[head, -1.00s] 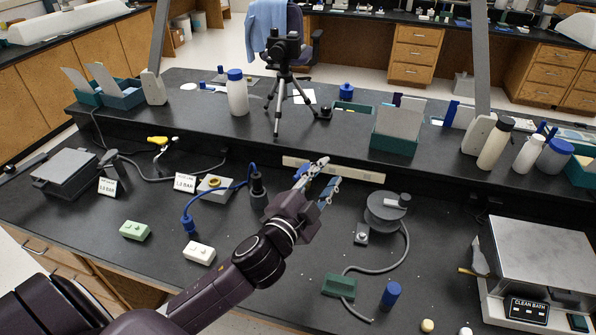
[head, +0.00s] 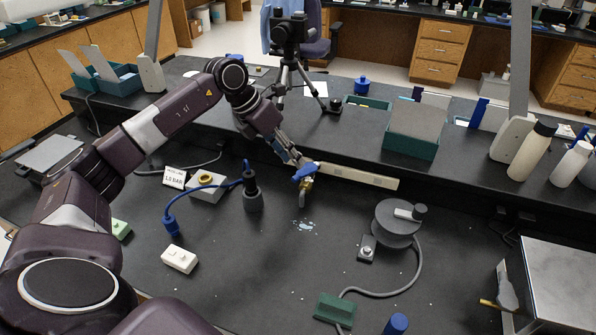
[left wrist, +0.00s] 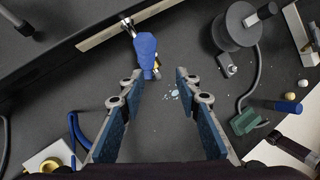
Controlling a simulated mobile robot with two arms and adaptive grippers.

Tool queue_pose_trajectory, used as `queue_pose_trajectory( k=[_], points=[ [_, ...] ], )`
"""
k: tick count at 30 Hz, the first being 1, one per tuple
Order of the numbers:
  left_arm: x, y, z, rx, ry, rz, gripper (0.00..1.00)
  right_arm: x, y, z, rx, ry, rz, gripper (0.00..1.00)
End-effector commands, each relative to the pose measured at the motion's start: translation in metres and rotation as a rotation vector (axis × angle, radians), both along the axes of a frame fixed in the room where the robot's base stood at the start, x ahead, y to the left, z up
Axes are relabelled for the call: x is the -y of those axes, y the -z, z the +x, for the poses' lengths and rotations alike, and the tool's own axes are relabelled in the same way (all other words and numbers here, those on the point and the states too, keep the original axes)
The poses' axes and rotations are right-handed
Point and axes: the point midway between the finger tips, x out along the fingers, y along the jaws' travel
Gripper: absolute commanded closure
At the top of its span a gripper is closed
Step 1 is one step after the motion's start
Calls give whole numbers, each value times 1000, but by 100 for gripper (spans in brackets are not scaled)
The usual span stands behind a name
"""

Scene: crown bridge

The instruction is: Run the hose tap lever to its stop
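The hose tap has a blue lever (head: 305,172) and a brass body (head: 304,190), and sits at the front of the raised shelf, by the pale strip. In the left wrist view the blue lever (left wrist: 147,50) points down from the strip, with a little brass (left wrist: 156,70) beside its lower end. My left gripper (head: 296,160) reaches the tap from the upper left, its tips close to the lever. In the left wrist view my left gripper (left wrist: 158,78) is open and empty, the lever just beyond the tips. Contact cannot be told. My right gripper is not in view.
A pale spatter (head: 305,226) lies on the bench below the tap. A dark bottle-like fitting (head: 252,192) with a blue hose stands to the left. A grey reel (head: 398,222) with a cable stands to the right. A tripod (head: 292,65) stands on the shelf behind.

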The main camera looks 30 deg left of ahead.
Motion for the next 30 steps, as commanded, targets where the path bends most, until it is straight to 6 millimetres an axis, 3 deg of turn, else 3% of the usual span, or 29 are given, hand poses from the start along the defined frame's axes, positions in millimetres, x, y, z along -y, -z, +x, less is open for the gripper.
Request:
queue_pose_trajectory(
  k=[2, 5, 18, 30],
  points=[
    [-17, 1, -5, -25, -17, 40, 69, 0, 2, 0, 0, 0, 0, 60],
    [-23, 6, -6, -40, -23, 58, 69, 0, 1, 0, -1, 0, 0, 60],
    [-5, 63, 15, -39, -22, 55, 69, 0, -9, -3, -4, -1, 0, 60],
    [-3, 71, 18, -37, -22, 56, 70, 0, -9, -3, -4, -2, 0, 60]
  ],
)
